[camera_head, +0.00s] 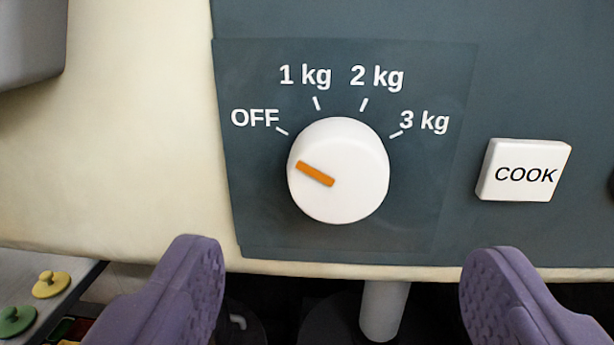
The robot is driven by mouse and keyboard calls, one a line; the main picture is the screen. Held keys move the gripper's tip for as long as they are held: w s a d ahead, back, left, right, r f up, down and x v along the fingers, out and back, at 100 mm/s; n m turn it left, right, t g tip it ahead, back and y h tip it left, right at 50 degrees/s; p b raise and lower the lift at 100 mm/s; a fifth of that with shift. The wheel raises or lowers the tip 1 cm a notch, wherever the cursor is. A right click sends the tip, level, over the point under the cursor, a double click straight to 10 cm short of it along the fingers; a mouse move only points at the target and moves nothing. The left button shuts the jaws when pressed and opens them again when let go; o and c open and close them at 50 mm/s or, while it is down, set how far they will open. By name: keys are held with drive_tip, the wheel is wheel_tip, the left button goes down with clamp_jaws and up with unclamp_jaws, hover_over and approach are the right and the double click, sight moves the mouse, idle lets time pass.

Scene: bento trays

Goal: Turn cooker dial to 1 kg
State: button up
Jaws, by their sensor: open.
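The cooker dial (345,195) is a round white knob on a dark grey panel (270,225). Its orange pointer (315,173) aims up and left, in line with the OFF mark (255,118). The 1 kg label (305,76) and its tick are above the dial, slightly left, followed clockwise by 2 kg (377,77) and 3 kg (424,121). My gripper (343,270) is open and empty, with purple ridged fingers spread wide at the lower left and lower right. The dial appears between and above the fingertips in the picture, and nothing is gripped.
A white COOK button (524,170) sits right of the dial. A cream surface (130,140) borders the panel. A grey object (30,40) is at the upper left. Yellow (50,284) and green (16,320) knobs are at the lower left. A pale post (383,310) stands below the panel.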

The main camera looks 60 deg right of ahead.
sight(340, 177)
drive_tip(key=b+x, duration=0.1)
drive_tip(key=x, duration=0.6)
drive_tip(key=shift+w+d, duration=0.2)
drive_tip(key=shift+d, duration=0.2)
drive_tip(key=c, duration=1)
